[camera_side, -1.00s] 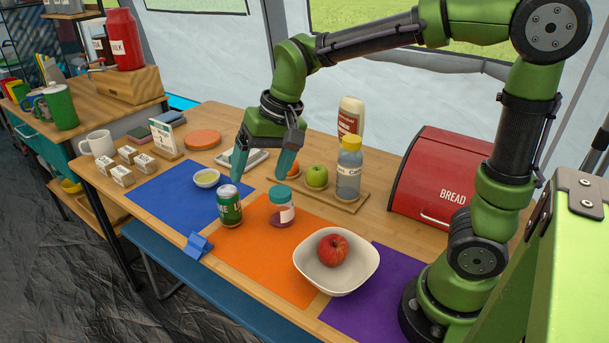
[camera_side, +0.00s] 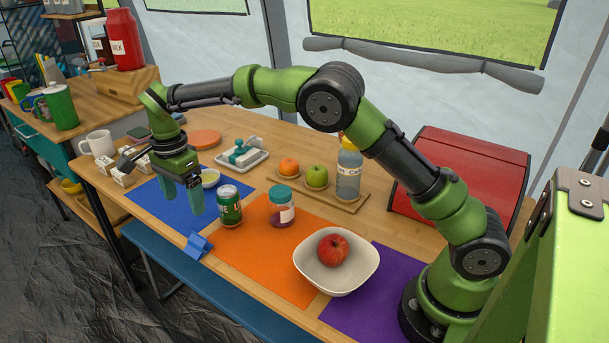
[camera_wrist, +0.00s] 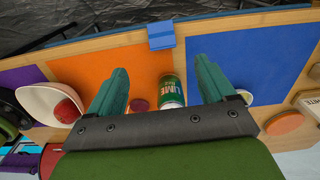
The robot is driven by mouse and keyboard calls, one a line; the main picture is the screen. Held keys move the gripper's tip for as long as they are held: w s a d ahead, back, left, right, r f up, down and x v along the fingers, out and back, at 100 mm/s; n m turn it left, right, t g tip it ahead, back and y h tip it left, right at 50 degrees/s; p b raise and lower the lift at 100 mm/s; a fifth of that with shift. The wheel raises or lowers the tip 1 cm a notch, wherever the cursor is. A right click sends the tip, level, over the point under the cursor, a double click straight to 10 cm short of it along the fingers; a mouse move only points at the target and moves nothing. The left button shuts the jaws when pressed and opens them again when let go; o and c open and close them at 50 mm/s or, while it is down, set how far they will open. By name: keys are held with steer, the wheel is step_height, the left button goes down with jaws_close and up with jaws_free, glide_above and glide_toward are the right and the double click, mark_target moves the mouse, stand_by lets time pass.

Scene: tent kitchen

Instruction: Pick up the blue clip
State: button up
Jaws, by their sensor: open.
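The blue clip (camera_side: 199,246) sits at the front edge of the table, by the seam of the blue and orange mats. It also shows in the wrist view (camera_wrist: 161,36), beyond the fingertips and between their lines. My gripper (camera_side: 181,210) is open and empty, pointing down above the blue mat, up and to the left of the clip in the side view. In the wrist view my gripper (camera_wrist: 161,68) has its two teal fingers spread wide, with the clip apart from both.
A green lime can (camera_side: 229,207) stands right of the gripper, near a teal-lidded jar (camera_side: 282,207). A small bowl (camera_side: 211,178) is behind the fingers. A white bowl (camera_side: 310,283) with a red apple (camera_side: 333,249) stands further right. A blue bench (camera_side: 215,290) runs below the table edge.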

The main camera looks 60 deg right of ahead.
mark_target(195, 244)
step_height(195, 244, down, 13)
steer(key=shift+w+a+f, duration=0.1)
steer(key=shift+w, duration=0.05)
stand_by(0.4)
steer(key=c, duration=1.2)
steer(key=shift+r, duration=0.2)
